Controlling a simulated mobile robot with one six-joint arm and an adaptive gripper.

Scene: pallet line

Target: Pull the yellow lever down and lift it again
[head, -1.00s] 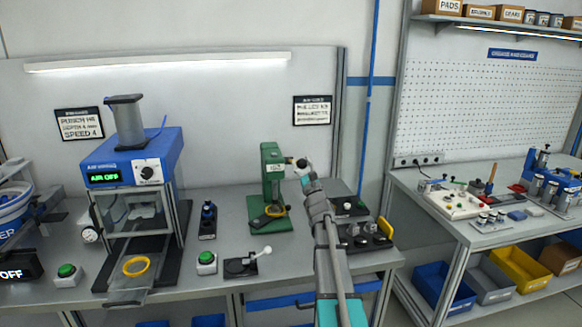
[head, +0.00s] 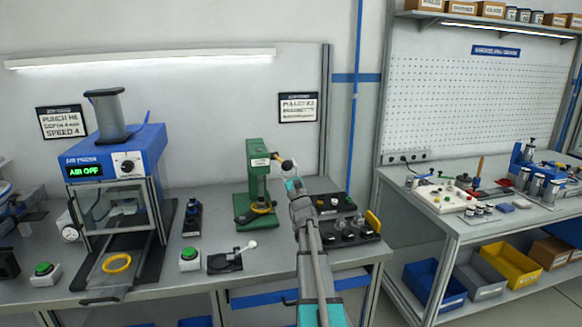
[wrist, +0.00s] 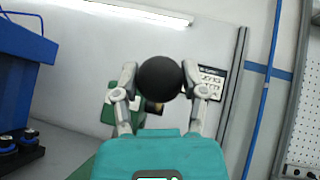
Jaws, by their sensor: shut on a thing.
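The green hand press (head: 257,180) stands upright on the bench. Its short yellow lever (head: 275,158) sticks out to the right near the top and ends in a dark ball knob. My gripper (head: 289,170) is at that knob, reaching up from below. In the wrist view, the black ball knob (wrist: 161,77) sits between the two fingers, which are shut on it. The knob hides most of the lever there, and part of the green press (wrist: 112,100) shows behind it. A yellow ring (head: 262,208) lies on the press base.
A blue air press (head: 115,155) stands left with a yellow ring (head: 117,263) on its slide. A small white-knobbed lever (head: 250,245) and green buttons sit at the bench front. Black trays (head: 350,234) lie right of the press.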

